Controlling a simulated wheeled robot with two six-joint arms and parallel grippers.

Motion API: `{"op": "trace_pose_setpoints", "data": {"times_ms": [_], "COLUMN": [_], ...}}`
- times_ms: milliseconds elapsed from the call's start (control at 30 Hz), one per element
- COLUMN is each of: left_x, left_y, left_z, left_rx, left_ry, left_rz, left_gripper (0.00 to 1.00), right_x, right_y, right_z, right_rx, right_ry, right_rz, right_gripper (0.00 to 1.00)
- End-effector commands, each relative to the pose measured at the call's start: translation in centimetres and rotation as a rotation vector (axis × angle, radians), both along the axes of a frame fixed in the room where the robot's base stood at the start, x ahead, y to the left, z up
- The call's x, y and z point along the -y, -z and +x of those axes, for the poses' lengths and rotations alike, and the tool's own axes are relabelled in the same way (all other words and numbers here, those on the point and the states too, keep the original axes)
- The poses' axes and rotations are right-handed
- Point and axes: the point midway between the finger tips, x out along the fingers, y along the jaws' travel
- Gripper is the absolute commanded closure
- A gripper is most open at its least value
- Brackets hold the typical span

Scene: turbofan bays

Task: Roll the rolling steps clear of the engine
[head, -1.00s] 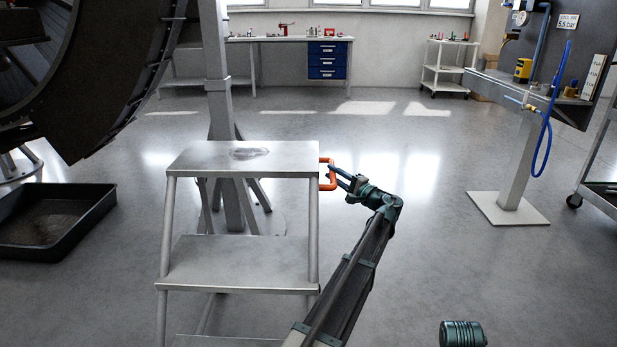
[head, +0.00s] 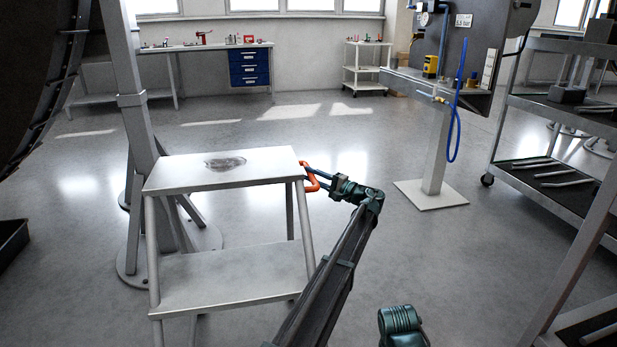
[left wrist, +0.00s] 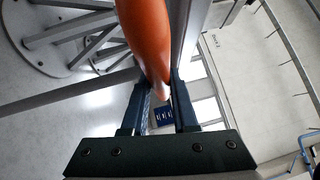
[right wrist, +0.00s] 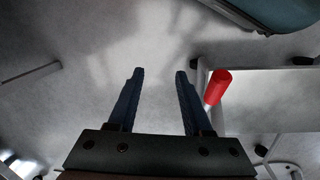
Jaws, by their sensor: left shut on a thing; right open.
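The grey metal rolling steps (head: 225,280) stand upright in the left half of the head view, with a dark smudge on the top tread. An orange handle (head: 312,182) sticks out from the right side of the top tread. My left gripper (head: 318,174) is shut on this handle; the left wrist view shows the orange handle (left wrist: 148,35) between its fingers. The engine (head: 35,70) is a large dark curved body at the far left edge, cut off by the frame. My right gripper (right wrist: 158,75) is open and empty over the floor; its fingers are not seen in the head view.
A grey stand post (head: 140,140) with a round base is close behind the steps on the left. A black tray (head: 10,240) lies at the left edge. A panel pedestal (head: 433,165) stands right of centre, and a shelved cart (head: 540,165) at right. Floor between is clear.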

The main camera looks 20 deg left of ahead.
Motion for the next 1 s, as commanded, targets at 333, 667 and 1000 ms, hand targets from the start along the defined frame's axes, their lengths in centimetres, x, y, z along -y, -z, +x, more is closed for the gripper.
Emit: {"op": "trace_pose_setpoints", "data": {"times_ms": [333, 667, 1000], "left_x": [0.1, 0.1, 5.1], "left_y": [-0.1, 0.0, 0.8], "left_z": [0.3, 0.1, -1.3], "left_rx": [-0.001, 0.000, 0.000], "left_ry": [0.005, 0.003, 0.006], "left_rz": [0.004, 0.002, 0.001], "left_gripper": [0.49, 0.43, 0.43], "right_x": [0.0, 0.0, 0.0], "right_y": [0.0, 0.0, 0.9], "right_z": [0.0, 0.0, 0.0], "right_rx": [0.000, 0.000, 0.000], "right_ry": [0.000, 0.000, 0.000], "right_rz": [0.000, 0.000, 0.000], "right_gripper": [0.50, 0.50, 0.50]}}
